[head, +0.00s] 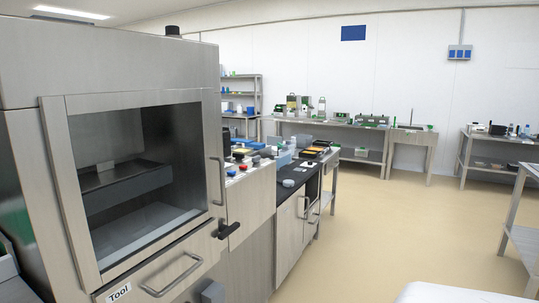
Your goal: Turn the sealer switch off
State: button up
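The tray sealer (120,62) is a large brushed-steel machine filling the left of the head view. Its windowed door (150,185) looks shut and has a vertical bar handle at its right edge. A black lever-like part (228,230) sticks out beside the door's lower right corner. A slanted steel panel (250,195) right of the door bears small red, black and blue knobs or buttons (240,157) on top. I cannot tell which of these is the sealer switch or how it is set. My gripper is not in view.
A drawer labelled "Tool" (118,292) with a bar handle sits under the door. A dark-topped counter (290,190) with cabinets runs behind the panel. Steel tables (345,128) with equipment line the back wall. The beige floor (400,215) is open in the middle and right.

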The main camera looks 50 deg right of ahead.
aim_at(237, 156)
jog(key=l+z, duration=0.1)
jog(key=z, duration=1.25)
jog(key=i+l, duration=0.45)
jog(key=i, duration=0.15)
jog(key=i+l, duration=0.45)
jog(key=i, duration=0.15)
jog(key=i+l, duration=0.45)
jog(key=i, duration=0.15)
jog(key=i+l, duration=0.15)
jog(key=i, duration=0.45)
jog(key=i+l, duration=0.15)
jog(key=i, duration=0.4)
jog(key=i+j, duration=0.3)
jog(key=i, duration=0.2)
jog(key=j+u, duration=0.05)
